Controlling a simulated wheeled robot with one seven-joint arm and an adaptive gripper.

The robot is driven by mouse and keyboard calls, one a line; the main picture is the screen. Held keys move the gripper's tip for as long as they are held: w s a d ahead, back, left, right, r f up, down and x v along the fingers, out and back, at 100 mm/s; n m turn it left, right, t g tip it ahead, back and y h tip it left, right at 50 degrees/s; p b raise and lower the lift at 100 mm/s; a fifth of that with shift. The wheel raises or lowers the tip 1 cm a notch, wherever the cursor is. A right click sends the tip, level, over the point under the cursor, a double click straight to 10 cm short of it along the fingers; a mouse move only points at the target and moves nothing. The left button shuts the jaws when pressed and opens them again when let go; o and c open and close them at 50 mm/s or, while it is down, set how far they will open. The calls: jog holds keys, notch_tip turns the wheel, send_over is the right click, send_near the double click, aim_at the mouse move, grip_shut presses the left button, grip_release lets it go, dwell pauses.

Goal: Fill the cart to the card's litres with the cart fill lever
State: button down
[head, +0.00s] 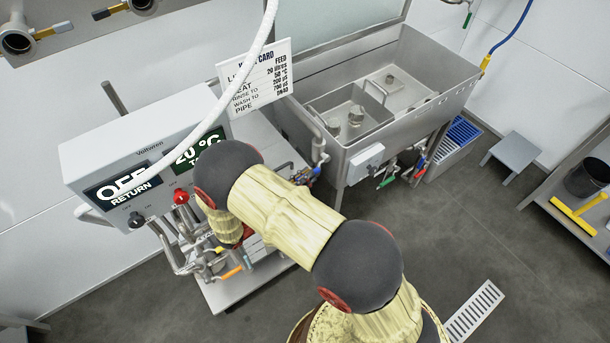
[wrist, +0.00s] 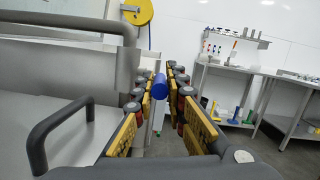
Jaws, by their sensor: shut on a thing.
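In the wrist view my gripper (wrist: 166,88) is shut on a blue round-ended handle (wrist: 160,86) between its yellow-padded fingers. I cannot tell from these frames whether this handle is the cart fill lever. In the head view my arm hides the gripper and what it holds. The white card (head: 258,80) stands behind the control box; its first line seems to read 20 litres, under FEED. The control box (head: 140,150) shows "OFF RETURN" and "20 °C". Steel pipes and valves (head: 185,250) sit below it on a low steel base (head: 225,293).
A steel double tank (head: 405,95) stands behind, with coloured valve handles (head: 400,170) under it. A grey stool (head: 513,152) and a shelf with a black bucket (head: 587,178) are at the right. A floor drain (head: 474,310) lies in open floor.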

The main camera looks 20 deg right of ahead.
jog(key=shift+f, duration=0.35)
jog(key=c, duration=1.9)
grip_release()
jog(key=shift+o, duration=0.5)
jog(key=shift+s+a+f, duration=0.15)
jog(key=shift+a, duration=0.35)
jog(key=r+v, duration=0.2)
jog(key=v, duration=1)
jog(key=shift+a+r, duration=0.25)
